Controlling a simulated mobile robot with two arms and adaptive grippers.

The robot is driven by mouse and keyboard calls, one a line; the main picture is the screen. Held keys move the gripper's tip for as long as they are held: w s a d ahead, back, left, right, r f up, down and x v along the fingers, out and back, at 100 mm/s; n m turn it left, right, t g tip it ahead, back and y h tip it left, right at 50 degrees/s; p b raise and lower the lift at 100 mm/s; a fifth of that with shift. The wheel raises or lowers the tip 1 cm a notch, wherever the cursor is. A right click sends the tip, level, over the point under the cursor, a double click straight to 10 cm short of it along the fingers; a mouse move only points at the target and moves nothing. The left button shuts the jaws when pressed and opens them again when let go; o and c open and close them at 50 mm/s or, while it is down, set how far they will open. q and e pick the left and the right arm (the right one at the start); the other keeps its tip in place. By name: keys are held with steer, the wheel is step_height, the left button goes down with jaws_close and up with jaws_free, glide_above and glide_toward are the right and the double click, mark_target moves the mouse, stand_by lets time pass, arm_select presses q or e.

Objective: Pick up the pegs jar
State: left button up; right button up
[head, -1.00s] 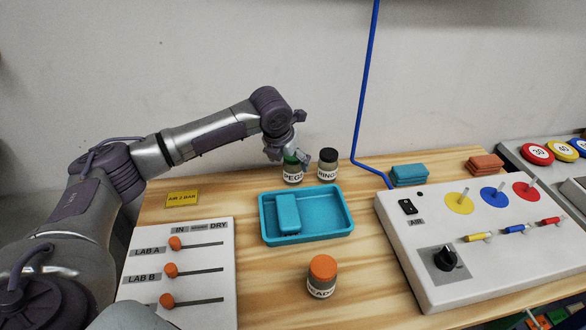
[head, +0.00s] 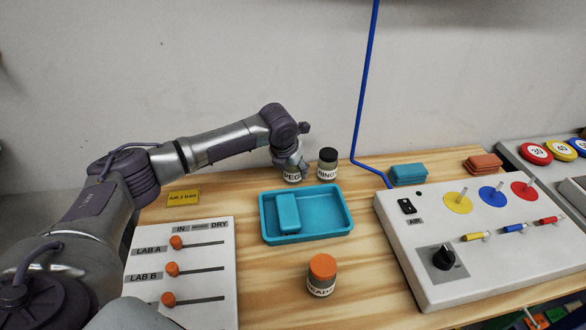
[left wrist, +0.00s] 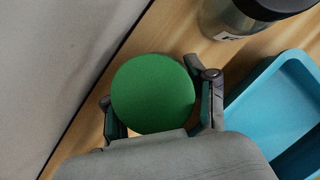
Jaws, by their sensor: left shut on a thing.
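The pegs jar (head: 292,175) stands at the back of the wooden table, its label partly readable, left of a black-lidded jar. In the left wrist view its round green lid (left wrist: 153,93) sits between the two fingers. My left gripper (head: 291,162) is shut on the pegs jar from above and covers its lid in the head view. I cannot tell whether the jar is off the table. My right gripper is not in view.
The black-lidded jar (head: 327,164) stands close to the right. A teal tray (head: 335,228) with a teal block is in front. An orange-lidded jar (head: 322,275) stands nearer. A white slider panel (head: 200,255) and an air panel (head: 440,222) flank them. The wall is behind.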

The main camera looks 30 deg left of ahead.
arm_select(q)
steer(key=shift+c, duration=1)
steer(key=shift+r, duration=0.1)
